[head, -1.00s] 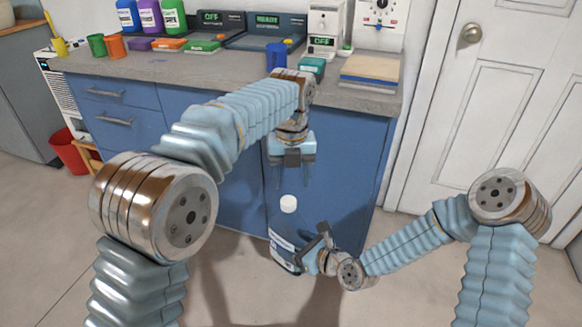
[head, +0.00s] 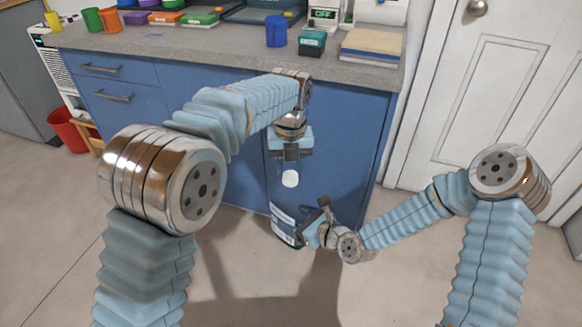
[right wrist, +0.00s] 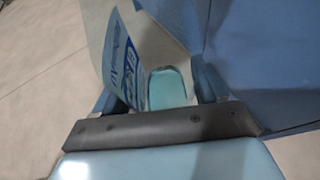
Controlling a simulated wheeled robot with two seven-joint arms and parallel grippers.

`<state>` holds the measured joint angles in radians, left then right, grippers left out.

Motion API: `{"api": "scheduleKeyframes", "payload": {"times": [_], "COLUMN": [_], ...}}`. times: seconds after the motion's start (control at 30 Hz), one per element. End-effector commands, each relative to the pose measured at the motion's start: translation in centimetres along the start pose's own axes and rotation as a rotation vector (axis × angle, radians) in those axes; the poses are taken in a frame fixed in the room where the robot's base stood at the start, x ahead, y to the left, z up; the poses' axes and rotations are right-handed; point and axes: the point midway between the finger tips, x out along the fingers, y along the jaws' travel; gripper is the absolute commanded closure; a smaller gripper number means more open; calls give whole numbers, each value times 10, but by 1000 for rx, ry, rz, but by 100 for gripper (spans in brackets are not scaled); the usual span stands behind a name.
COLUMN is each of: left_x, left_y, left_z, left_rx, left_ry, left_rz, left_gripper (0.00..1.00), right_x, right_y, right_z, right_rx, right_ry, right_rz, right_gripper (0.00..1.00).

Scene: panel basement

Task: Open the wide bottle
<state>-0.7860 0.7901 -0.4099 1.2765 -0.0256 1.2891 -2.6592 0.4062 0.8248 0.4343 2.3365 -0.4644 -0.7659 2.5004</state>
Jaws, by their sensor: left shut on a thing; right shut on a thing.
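The wide bottle has a white cap (head: 290,179) and a white and blue label (head: 285,224). My left gripper (head: 290,172) comes from above, pointing down, and is shut on the cap. My right gripper (head: 310,226) reaches in from the right and is shut on the bottle's body, low down. In the right wrist view the bottle's label (right wrist: 127,62) shows between the right fingers (right wrist: 162,92). The left fingertips are hard to make out.
A grey counter (head: 200,42) on blue cabinets runs behind the bottle. On it are a blue cup (head: 277,30), a teal box (head: 312,42) and several coloured containers. A red bin (head: 70,130) stands at the left. The floor in front is clear.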

Motion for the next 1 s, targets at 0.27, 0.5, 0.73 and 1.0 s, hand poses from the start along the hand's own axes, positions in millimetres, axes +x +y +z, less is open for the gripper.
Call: {"api": "scheduleKeyframes", "payload": {"times": [0.27, 0.5, 0.73, 1.0], "left_x": [-2, -2, -3, -3], "left_y": [-6, -5, -2, 0], "left_z": [-2, -1, -1, -3], "left_rx": [-193, -852, -1523, -2330], "left_ry": [-1, -4, -8, -13], "left_rz": [-14, -18, -18, -17], "left_gripper": [98, 98, 98, 98], "right_x": [1, 1, 1, 1], "right_y": [5, 7, 8, 8], "right_z": [2, 3, 3, 3], "right_rx": [-11, -14, -17, -16], "right_ry": [-4, -4, -5, -5], "right_rz": [14, 17, 20, 20], "right_gripper": [100, 100, 100, 100]}}
